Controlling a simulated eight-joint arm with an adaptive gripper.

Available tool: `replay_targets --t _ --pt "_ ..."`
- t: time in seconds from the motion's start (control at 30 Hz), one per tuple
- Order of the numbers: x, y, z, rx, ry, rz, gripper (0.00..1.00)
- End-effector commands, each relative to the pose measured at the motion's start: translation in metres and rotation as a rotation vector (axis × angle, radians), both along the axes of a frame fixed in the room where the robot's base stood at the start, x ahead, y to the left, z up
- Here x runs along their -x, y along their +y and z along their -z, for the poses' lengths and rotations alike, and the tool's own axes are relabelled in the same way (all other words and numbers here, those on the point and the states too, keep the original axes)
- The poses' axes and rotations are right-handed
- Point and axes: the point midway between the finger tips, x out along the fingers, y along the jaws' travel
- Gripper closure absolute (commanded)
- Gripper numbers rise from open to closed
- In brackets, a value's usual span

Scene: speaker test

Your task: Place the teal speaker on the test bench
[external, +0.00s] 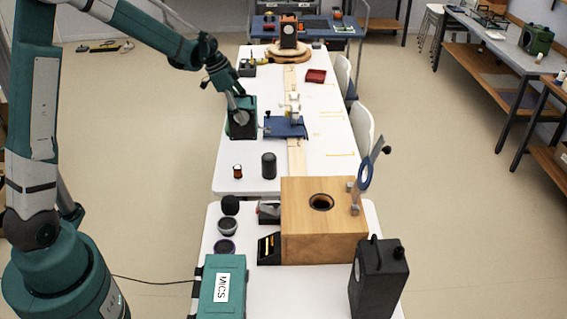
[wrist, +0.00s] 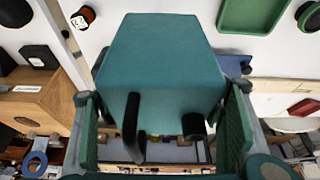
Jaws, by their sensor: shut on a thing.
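The teal speaker (external: 247,104) is a dark teal box with a dark round cone on its front. It is at the left edge of the far white table (external: 330,100). My gripper (external: 238,98) is shut on it from above. In the wrist view the teal speaker (wrist: 160,65) fills the middle, between the green finger pads of my gripper (wrist: 165,125). A black handle and a black knob show on it. I cannot tell whether its base touches the table. I cannot tell which surface is the test bench.
A blue platform (external: 274,128) lies just right of the speaker. A black cylinder (external: 269,165) and an orange-black jar (external: 237,171) stand nearer. A wooden box (external: 305,240), a black speaker (external: 378,280) and a teal case (external: 221,290) crowd the near table.

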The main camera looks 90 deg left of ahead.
Motion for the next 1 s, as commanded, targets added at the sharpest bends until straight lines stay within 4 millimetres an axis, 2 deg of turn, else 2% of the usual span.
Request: replay_targets --t 0.37,0.8,1.0 --pt "0.000 0.000 0.005 0.000 0.000 0.001 0.65" --pt "-0.001 0.000 0.053 0.000 0.000 0.001 0.65" --pt "0.000 0.000 0.062 0.000 0.000 0.001 0.65"
